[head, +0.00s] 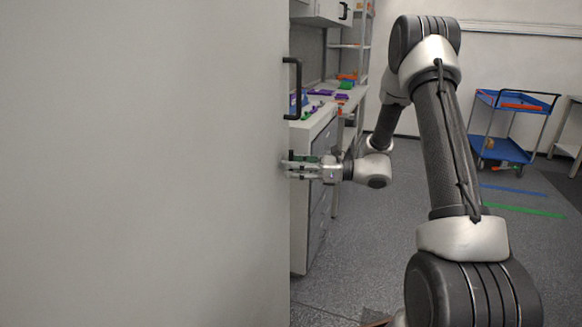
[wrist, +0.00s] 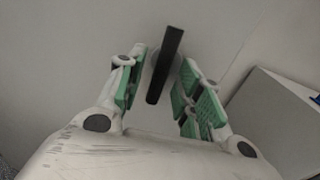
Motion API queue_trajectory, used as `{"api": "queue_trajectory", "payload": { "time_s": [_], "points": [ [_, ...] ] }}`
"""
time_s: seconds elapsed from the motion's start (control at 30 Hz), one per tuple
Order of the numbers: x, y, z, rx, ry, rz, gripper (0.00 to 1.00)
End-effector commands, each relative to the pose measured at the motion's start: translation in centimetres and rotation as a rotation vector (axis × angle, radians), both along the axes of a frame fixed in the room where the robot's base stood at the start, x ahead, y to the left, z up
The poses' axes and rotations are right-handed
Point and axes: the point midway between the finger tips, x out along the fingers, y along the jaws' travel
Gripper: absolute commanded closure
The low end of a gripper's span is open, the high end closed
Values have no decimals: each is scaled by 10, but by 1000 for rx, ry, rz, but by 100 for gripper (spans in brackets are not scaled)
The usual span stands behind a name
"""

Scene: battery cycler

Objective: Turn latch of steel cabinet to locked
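The steel cabinet (head: 145,165) fills the left half of the head view as a plain pale grey surface. In the wrist view its latch (wrist: 166,62) is a dark flat bar on a round base, tilted slightly, its top leaning right. My gripper (head: 291,168) is at the cabinet's right edge in the head view, fingertips close to the face. In the wrist view my gripper (wrist: 163,68) is open, with green-padded fingers on either side of the latch. Gaps show on both sides, and the bar looks ungripped. I cannot make out the latch in the head view.
A black handle (head: 293,88) sticks out from the cabinet edge above my gripper. Beyond is a bench (head: 318,118) with drawers and small coloured items. A blue cart (head: 507,128) stands at the back right. The floor (head: 390,250) between is mostly clear.

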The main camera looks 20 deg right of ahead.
Motion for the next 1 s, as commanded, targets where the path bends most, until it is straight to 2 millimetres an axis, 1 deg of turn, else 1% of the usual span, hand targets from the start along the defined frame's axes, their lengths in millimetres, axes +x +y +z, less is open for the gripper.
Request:
{"api": "queue_trajectory", "payload": {
  "time_s": [0.03,0.13,0.4,0.47,0.6,1.0],
  "points": [
    [2,5,0,0,0,1,65],
    [5,11,0,-1,0,0,65],
    [6,13,0,-1,0,-1,65],
    [6,13,0,-1,0,-1,74],
    [6,13,0,-1,0,0,99],
    [5,13,0,-21,-28,3,100]
  ]
}}
